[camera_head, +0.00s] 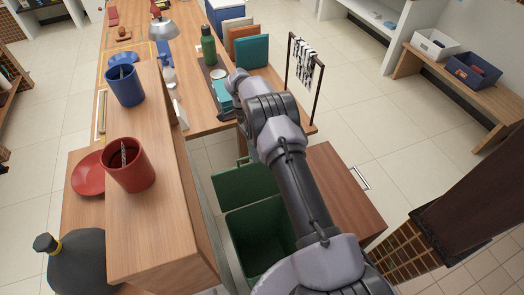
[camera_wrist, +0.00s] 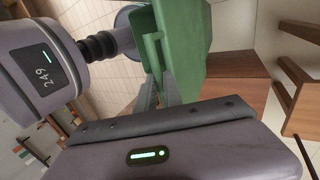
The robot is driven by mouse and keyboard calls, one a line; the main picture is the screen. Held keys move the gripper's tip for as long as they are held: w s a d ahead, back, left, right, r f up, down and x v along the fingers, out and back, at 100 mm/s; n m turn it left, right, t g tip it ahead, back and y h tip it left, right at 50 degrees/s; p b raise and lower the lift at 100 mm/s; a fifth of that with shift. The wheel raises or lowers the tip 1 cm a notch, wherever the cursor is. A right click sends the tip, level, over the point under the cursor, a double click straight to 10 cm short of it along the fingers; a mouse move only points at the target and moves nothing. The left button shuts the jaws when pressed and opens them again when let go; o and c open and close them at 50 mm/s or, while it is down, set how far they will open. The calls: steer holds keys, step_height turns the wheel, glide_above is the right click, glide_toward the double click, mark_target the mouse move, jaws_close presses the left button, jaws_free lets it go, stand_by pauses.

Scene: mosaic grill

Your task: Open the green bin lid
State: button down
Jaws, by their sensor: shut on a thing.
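The green bin (camera_head: 233,256) stands on the floor below the tables, and its dark inside shows from above. Its green lid (camera_head: 240,186) is raised off the opening and tilted up at the bin's far side. In the wrist view the lid (camera_wrist: 185,40) fills the upper middle, with a green handle (camera_wrist: 152,48) on its edge. My gripper (camera_wrist: 160,88) is shut on the lid's handle. In the head view my arm covers part of the bin, and my fingers cannot be made out.
A wooden counter with a blue cup (camera_head: 125,86) and a red cup (camera_head: 130,168) stands left of the bin. A long table (camera_head: 150,50) lies beyond. A wooden cabinet (camera_head: 338,190) is close on the right. Open tiled floor lies farther right.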

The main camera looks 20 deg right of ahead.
steer(key=shift+w+d, duration=0.1)
steer(key=shift+w, duration=0.1)
stand_by(0.3)
steer(key=c, duration=1.5)
jaws_free()
steer(key=s+r, duration=0.1)
steer(key=s, duration=0.4)
steer(key=s+r+p, duration=0.1)
steer(key=s+r, duration=0.1)
steer(key=s, duration=0.3)
steer(key=s+a+r+p, duration=0.1)
steer(key=s+r, duration=0.1)
steer(key=s, duration=0.4)
